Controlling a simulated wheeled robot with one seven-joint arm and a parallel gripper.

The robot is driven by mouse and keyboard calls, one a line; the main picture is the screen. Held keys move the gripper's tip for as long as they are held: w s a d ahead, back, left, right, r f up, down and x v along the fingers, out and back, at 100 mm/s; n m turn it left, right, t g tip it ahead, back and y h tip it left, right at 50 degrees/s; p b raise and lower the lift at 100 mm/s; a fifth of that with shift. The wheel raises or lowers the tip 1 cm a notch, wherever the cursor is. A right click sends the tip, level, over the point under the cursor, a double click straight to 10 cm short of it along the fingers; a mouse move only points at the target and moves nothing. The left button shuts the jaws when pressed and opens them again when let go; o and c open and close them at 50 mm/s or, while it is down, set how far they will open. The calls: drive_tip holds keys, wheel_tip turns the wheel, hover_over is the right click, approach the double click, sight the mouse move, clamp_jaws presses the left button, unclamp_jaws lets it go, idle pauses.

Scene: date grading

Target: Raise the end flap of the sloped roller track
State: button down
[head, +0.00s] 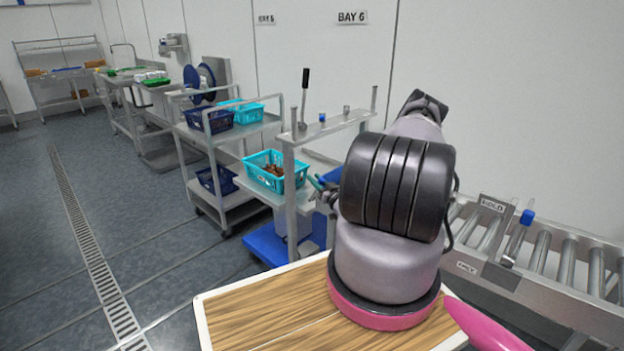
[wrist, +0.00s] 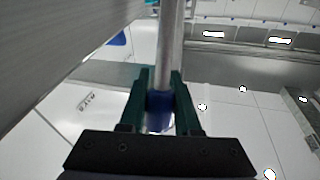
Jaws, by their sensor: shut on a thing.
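In the wrist view my gripper (wrist: 160,78) has its dark green fingers shut on a blue grip (wrist: 160,104) at the end of a metal rod (wrist: 172,40). The rod runs up out of that picture, so what it joins is not shown. In the head view the roller track (head: 568,258) lies at the right, behind my arm. My arm hides the track's left part. I cannot make out the end flap clearly.
A grey stand (head: 330,128) with a black-handled tool and small cups is left of my arm. A cart (head: 229,131) carries blue crates. A wood-topped surface (head: 262,312) lies in front. The floor at left is clear.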

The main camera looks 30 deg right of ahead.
drive_tip(key=shift+s+d+f+t, duration=0.2)
drive_tip(key=shift+s+f+t, duration=0.05)
drive_tip(key=shift+s+t, duration=0.25)
drive_tip(key=c, duration=0.6)
unclamp_jaws()
drive_tip(key=v, duration=1)
drive_tip(key=shift+s+f, duration=0.15)
drive_tip(key=shift+s, duration=0.2)
